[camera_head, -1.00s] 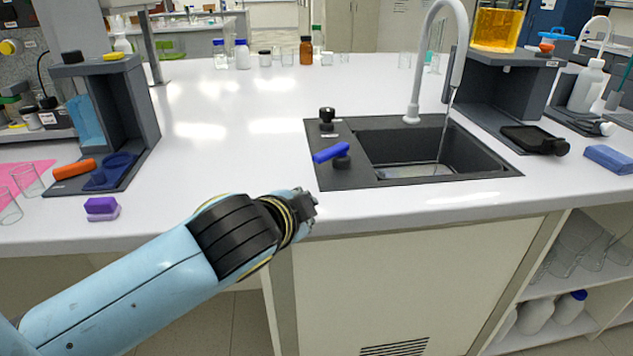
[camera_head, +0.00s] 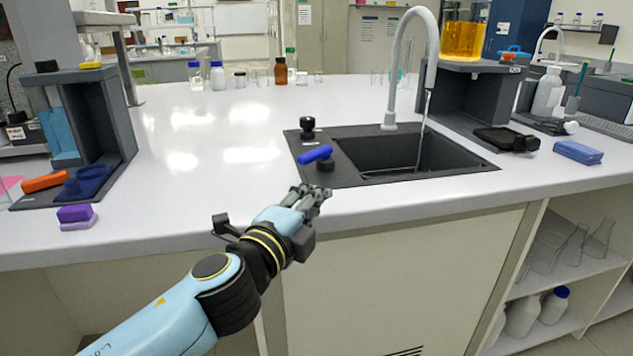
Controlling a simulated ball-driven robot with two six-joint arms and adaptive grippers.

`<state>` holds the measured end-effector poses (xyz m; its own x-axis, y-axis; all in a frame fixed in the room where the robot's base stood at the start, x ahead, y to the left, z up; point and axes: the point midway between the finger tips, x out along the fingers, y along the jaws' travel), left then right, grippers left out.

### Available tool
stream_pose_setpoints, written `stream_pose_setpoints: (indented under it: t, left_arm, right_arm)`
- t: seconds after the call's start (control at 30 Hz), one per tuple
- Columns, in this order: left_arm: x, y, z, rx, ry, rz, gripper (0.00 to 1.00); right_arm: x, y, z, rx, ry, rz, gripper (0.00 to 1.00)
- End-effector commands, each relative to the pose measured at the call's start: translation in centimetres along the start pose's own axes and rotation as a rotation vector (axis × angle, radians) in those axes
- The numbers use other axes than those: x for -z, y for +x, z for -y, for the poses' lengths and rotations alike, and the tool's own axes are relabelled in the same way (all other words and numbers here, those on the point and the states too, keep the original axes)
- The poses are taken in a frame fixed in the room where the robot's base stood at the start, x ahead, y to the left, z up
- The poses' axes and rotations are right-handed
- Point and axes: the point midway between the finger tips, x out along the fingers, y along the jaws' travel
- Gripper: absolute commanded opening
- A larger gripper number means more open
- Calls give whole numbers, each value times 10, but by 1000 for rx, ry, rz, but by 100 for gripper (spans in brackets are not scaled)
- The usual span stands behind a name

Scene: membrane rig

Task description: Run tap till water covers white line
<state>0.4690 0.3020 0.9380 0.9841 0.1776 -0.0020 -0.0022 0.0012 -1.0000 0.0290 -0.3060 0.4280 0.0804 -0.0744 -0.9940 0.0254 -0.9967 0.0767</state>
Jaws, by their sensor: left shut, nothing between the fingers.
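The white gooseneck tap (camera_head: 398,62) stands at the back of the dark sink (camera_head: 395,152) set in the bench. A thin stream of water (camera_head: 422,122) falls from its spout into the basin. The basin floor and any white line are hidden by the near rim. A blue lever handle (camera_head: 315,154) sits on the sink's left deck, on a dark round base. My left gripper (camera_head: 317,192) is shut and empty, at the bench's front edge just below the lever, apart from it. My right gripper is not in view.
A black knob (camera_head: 307,127) stands behind the lever. A dark rig with an orange tank (camera_head: 463,38) is right of the tap. A blue block (camera_head: 578,152) lies at the right. A grey stand (camera_head: 100,120) and a purple sponge-like block (camera_head: 76,216) are at the left. The middle bench is clear.

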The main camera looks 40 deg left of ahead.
Motion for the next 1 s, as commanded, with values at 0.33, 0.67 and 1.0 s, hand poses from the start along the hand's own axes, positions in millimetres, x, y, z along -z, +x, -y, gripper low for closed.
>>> stream_pose_setpoints:
  t: [0.33,0.67,1.0]
  left_arm:
    - [0,68,4,4,-2,0,0]
    - [-28,101,1,2,2,0,0]
    - [-39,104,1,2,-2,1,0]
  right_arm:
    - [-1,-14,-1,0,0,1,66]
    - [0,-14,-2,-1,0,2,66]
    - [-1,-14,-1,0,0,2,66]
